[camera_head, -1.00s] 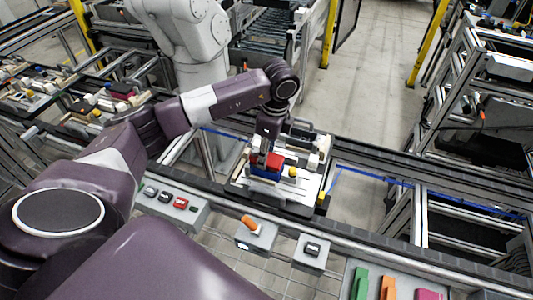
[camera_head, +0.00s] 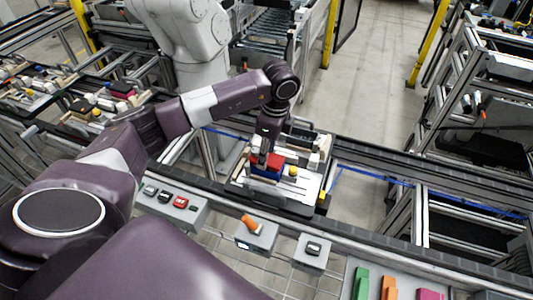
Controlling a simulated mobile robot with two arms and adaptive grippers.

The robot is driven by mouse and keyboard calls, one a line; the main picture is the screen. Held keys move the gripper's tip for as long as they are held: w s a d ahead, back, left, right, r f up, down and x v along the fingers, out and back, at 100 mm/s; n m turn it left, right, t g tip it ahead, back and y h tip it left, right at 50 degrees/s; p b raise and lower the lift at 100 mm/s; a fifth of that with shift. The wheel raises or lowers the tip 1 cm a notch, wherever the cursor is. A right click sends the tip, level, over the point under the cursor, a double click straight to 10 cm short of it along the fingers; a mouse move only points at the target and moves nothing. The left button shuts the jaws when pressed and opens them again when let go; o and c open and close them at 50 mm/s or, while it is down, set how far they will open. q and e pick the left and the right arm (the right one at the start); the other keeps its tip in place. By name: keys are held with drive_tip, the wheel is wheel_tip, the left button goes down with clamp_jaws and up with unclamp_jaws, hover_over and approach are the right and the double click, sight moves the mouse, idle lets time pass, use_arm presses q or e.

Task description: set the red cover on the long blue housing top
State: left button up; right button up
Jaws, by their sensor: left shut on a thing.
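The long blue housing (camera_head: 265,173) sits on a pale pallet fixture (camera_head: 302,203) on the conveyor, in the middle of the head view. The red cover (camera_head: 274,160) is at the top of the blue housing. My left gripper (camera_head: 264,157) reaches down from above and is shut on the red cover. The fingers hide part of the cover, and I cannot tell whether it lies fully flat on the housing. My right gripper is not in view.
A yellow knob (camera_head: 293,171) and white blocks stand on the pallet beside the housing. A button box (camera_head: 172,203) and an orange-handled switch box (camera_head: 254,236) line the front edge. Green, orange and pink pieces lie in a grey tray (camera_head: 347,283) at the lower right.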

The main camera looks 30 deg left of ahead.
sight(271, 159)
use_arm(q)
drive_tip(key=shift+f+b, duration=0.3)
drive_tip(key=shift+f, duration=0.2)
idle(0.3)
drive_tip(key=o, duration=1.2)
drive_tip(key=shift+o, duration=0.2)
wheel_tip(271, 159, up, 12)
drive_tip(key=d, duration=0.1)
drive_tip(key=shift+w+d, duration=0.2)
drive_tip(key=shift+f, duration=0.1)
